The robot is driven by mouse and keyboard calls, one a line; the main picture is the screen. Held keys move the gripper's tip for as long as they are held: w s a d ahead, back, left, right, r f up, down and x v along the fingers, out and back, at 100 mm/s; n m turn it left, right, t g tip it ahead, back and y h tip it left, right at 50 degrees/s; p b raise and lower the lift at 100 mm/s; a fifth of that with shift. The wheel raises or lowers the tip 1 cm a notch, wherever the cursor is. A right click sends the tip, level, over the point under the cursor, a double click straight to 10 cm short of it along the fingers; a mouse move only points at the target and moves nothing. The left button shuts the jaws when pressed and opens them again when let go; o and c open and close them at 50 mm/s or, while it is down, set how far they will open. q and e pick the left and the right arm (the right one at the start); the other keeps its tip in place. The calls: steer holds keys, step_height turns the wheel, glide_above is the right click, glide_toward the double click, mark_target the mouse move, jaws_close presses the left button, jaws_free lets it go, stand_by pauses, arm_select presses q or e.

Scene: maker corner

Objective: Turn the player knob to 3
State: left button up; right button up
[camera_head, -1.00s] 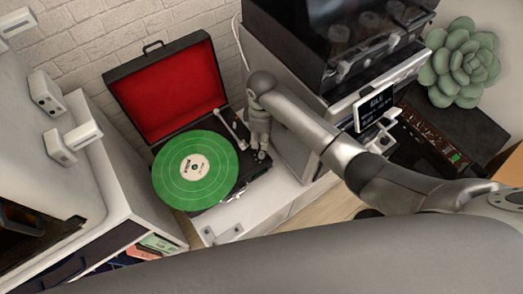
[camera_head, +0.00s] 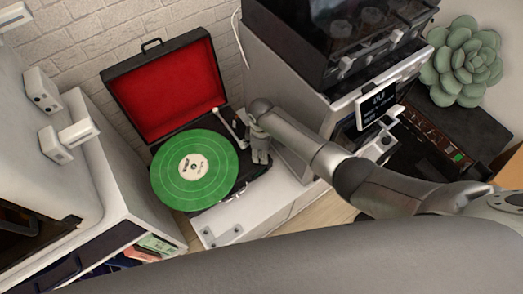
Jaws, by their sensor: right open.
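The record player (camera_head: 268,183) is an open black suitcase with a red-lined lid (camera_head: 165,88). A green record (camera_head: 193,170) with a white label lies on it, and the tonearm (camera_head: 228,126) is to the right of the record. My right gripper (camera_head: 260,160) points down over the right side of the player deck, beside the tonearm. It is open, with nothing seen between its fingers. I cannot make out the knob; the gripper may hide it. Whether the fingers touch the deck cannot be told. My left gripper is not in view.
The player stands on a white cabinet (camera_head: 262,212). A coffee machine (camera_head: 340,40) with a small display (camera_head: 377,106) stands close on the right, beneath part of my arm's line. A succulent (camera_head: 464,62) is at the far right. A white shelf unit (camera_head: 120,205) is at the left.

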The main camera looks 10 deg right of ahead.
jaws_close()
steer(key=shift+r, duration=0.1)
